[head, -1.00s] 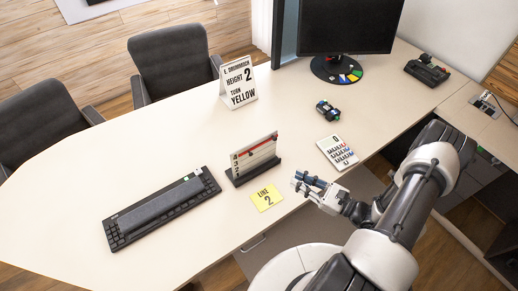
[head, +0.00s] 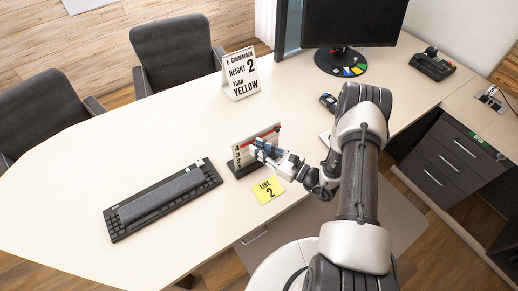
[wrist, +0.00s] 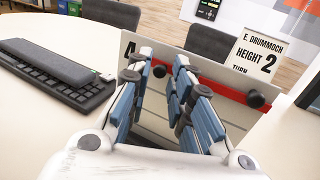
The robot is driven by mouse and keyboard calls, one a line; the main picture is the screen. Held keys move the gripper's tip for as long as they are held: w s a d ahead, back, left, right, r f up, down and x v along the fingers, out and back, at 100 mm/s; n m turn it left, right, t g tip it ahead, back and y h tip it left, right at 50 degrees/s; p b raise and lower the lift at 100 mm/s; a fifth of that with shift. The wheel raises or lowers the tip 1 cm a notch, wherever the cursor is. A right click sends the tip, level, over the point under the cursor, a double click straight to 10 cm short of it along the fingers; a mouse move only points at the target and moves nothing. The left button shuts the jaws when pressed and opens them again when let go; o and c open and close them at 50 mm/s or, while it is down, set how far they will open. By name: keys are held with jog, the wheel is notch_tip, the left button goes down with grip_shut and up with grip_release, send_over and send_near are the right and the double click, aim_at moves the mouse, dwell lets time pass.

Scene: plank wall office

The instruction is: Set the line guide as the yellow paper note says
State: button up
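The line guide is a red bar with black knobs (wrist: 230,92) on a pale upright board (head: 240,155) in a dark base. The bar lies across the upper part of the board, by the figure 4 in the wrist view; figures run down the left edge. The yellow paper note (head: 268,190) lies flat in front of the board and reads "LINE 2". My gripper (head: 262,150) is in front of the board's face. In the wrist view my gripper's fingers (wrist: 163,62) are apart, with a dark knob seen between them. Contact with the bar cannot be told.
A white sign (head: 241,74) behind reads "E. DRUMMOCH, HEIGHT 2, TURN YELLOW". A black keyboard (head: 163,200) lies to the left. A monitor (head: 348,25) stands at the back. The table's far left is clear.

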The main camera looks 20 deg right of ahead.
jog(key=shift+w+a, duration=0.2)
jog(key=shift+w, duration=0.05)
jog(key=shift+c, duration=0.5)
grip_shut()
